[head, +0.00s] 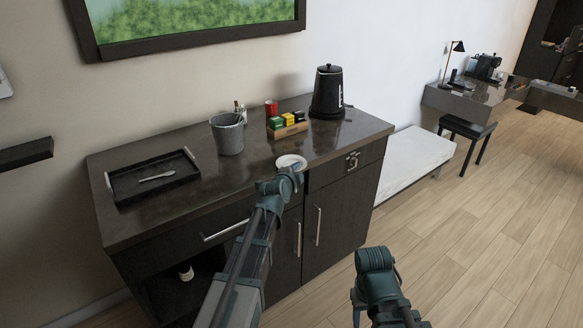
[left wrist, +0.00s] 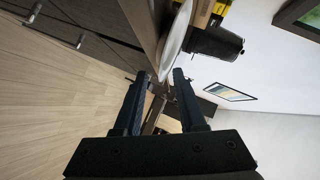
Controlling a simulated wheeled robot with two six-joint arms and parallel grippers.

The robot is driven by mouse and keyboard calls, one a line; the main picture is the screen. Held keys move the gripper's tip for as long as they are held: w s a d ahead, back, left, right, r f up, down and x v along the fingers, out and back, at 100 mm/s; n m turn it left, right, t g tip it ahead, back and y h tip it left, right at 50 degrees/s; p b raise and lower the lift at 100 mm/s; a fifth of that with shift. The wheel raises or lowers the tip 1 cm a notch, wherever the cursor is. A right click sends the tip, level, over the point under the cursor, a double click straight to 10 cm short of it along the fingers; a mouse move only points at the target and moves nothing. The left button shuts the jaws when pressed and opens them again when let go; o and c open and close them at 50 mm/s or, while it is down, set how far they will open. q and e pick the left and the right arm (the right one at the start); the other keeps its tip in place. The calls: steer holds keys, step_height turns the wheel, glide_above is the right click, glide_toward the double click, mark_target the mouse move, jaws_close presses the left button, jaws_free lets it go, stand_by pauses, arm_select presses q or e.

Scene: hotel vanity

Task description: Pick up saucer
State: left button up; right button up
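The white saucer (head: 291,161) lies near the front edge of the dark vanity top (head: 225,182), partly hidden by my left gripper (head: 290,178) in the head view. In the left wrist view the saucer (left wrist: 178,40) shows edge-on, its near rim in line with the gap between the fingertips. My left gripper (left wrist: 161,74) is open, with its two fingers apart on either side of that rim; I cannot tell whether either touches it. My right gripper (head: 360,300) hangs low in front of the cabinet, away from the saucer; its fingers are too hidden to read.
Behind the saucer stand a box of colored packets (head: 287,125), a red can (head: 271,107) and a black kettle (head: 328,92). A grey bin (head: 228,134) is to the left, then a black tray (head: 126,187) with a spoon (head: 157,177). The counter's front left is clear.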

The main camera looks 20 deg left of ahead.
arm_select(q)
steer(key=shift+s, duration=0.1)
jaws_close()
stand_by(1.2)
